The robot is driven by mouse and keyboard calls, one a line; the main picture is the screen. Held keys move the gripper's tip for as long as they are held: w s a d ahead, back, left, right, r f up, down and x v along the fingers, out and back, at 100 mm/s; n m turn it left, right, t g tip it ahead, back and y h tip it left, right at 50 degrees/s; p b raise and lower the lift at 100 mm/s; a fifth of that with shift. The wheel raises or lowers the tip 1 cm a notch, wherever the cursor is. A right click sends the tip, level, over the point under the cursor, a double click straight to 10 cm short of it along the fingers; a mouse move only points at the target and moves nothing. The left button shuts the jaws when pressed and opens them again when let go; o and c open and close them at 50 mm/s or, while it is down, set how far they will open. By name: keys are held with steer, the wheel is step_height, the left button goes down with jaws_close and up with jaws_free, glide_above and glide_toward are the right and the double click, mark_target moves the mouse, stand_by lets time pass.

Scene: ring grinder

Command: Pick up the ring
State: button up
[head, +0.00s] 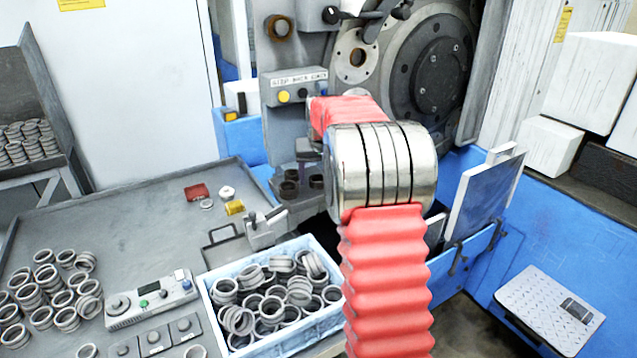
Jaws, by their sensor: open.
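My arm with its red sleeve and silver joint reaches toward the grinder. My gripper (308,164) shows small and dark below the sleeve's far end, partly lost against the machine. It is open, and I see no ring between its jaws. Dark rings (290,189) stand on the machine's ledge just below it; the picture is too small to tell whether the jaws touch or surround one. Many loose grey metal rings (240,320) lie in the blue-white crate (214,314) in front of the machine. More rings (65,298) are heaped at the table's left.
The grinder's grey control box (293,88) and large round wheel housing (436,75) rise behind my arm. A blue panel (486,198) stands at right.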

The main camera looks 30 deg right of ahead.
steer(key=shift+c, duration=0.3)
steer(key=c, duration=1.2)
steer(key=shift+c, duration=0.2)
steer(key=shift+r, duration=0.1)
step_height(320, 180, up, 10)
stand_by(0.3)
steer(key=s, duration=1.4)
steer(key=shift+a, duration=0.4)
